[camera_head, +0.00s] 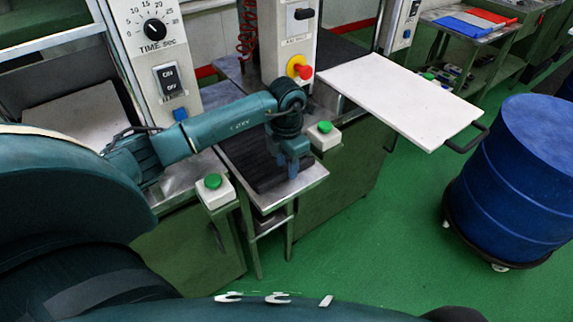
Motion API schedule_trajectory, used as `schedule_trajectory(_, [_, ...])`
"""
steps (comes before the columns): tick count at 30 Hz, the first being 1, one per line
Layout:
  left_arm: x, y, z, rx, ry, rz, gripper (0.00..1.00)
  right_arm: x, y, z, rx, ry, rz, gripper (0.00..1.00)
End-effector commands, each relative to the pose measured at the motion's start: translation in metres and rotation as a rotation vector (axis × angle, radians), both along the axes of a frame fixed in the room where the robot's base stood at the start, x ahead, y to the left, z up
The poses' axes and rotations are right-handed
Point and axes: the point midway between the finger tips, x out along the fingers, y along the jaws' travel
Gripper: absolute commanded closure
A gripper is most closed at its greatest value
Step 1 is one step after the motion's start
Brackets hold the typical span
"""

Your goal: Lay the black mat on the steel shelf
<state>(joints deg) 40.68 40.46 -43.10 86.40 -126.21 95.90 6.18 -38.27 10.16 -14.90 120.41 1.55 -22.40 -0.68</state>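The black mat (253,167) lies on the small steel shelf (268,202) in the middle of the head view, between two green-button boxes. It looks flat, and a bare strip of steel shows along the shelf's front edge. My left gripper (292,172) points down at the mat's right front part. Its fingertips are at or very close to the mat; I cannot tell whether they grip it. The finger gap is too small and dark to judge. My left arm hides the mat's back part. My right gripper is out of view.
Green-button boxes (215,190) and (324,136) flank the shelf closely. A press column with a red knob (304,71) stands behind. A white board (400,98) with a black handle juts out to the right. A blue drum (515,180) stands right. Green floor between is clear.

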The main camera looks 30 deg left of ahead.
Motion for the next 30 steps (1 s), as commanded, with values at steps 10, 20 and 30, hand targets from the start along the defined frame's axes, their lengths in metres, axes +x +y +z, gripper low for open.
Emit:
schedule_trajectory(10, [0.001,0.001,0.072,0.002,-0.005,0.000,0.63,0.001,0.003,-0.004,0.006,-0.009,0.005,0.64])
schedule_trajectory(20, [0.000,0.000,0.109,0.001,0.001,0.000,0.63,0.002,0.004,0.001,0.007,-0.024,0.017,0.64])
schedule_trajectory(30, [-0.032,-0.103,0.063,-0.412,0.046,-0.121,0.63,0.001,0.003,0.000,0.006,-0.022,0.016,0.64])
